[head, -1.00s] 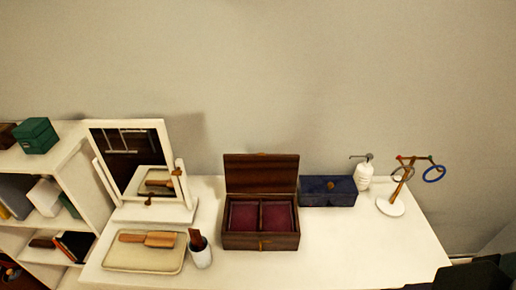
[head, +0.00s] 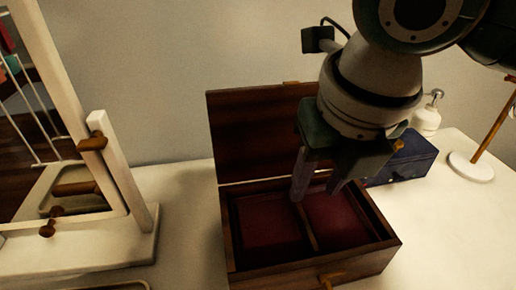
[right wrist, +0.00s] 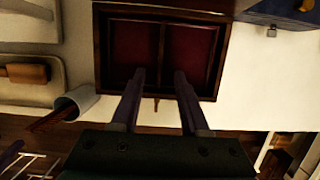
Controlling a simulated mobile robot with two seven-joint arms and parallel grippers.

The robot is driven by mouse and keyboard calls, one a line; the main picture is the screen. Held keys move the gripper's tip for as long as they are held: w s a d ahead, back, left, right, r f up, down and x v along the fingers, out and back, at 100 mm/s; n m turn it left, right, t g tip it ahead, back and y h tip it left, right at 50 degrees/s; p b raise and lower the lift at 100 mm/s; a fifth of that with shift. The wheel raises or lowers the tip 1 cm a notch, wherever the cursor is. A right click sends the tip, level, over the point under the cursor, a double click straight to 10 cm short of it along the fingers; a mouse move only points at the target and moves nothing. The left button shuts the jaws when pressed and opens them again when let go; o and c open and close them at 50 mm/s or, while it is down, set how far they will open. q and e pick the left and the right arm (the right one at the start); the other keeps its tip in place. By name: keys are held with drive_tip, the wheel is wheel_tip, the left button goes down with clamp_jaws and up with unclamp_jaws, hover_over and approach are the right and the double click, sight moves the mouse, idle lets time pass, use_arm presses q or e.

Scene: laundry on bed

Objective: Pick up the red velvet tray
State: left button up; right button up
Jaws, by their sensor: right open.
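The red velvet tray (head: 270,226) is dark red, has two compartments with a thin wooden divider, and sits inside an open wooden box (head: 385,259). The box lid stands upright at the back. My right gripper (head: 316,192) is above the box, pointing down, open and empty, its fingers over the region of the divider. The right wrist view shows the tray (right wrist: 134,45) in the box, with the open fingers (right wrist: 159,76) reaching toward the divider and the box's front wall. I cannot tell whether the fingertips touch anything. My left gripper is not in view.
A white-framed mirror (head: 137,185) stands left of the box. A dark blue box (head: 408,162), a white pump bottle (head: 427,119) and a ring stand (head: 471,166) are at the right. A white cup (right wrist: 78,99) and a beige tray (right wrist: 55,86) are beside the box. The white tabletop at front right is clear.

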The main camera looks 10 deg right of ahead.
sight(303, 216)
drive_tip(key=x, duration=0.3)
drive_tip(key=shift+s+d+f, duration=0.1)
drive_tip(key=shift+f, duration=0.25)
drive_tip(key=b+x, duration=0.1)
drive_tip(key=x, duration=0.4)
drive_tip(key=shift+f, duration=0.3)
drive_tip(key=shift+c, duration=0.2)
clamp_jaws()
idle(0.5)
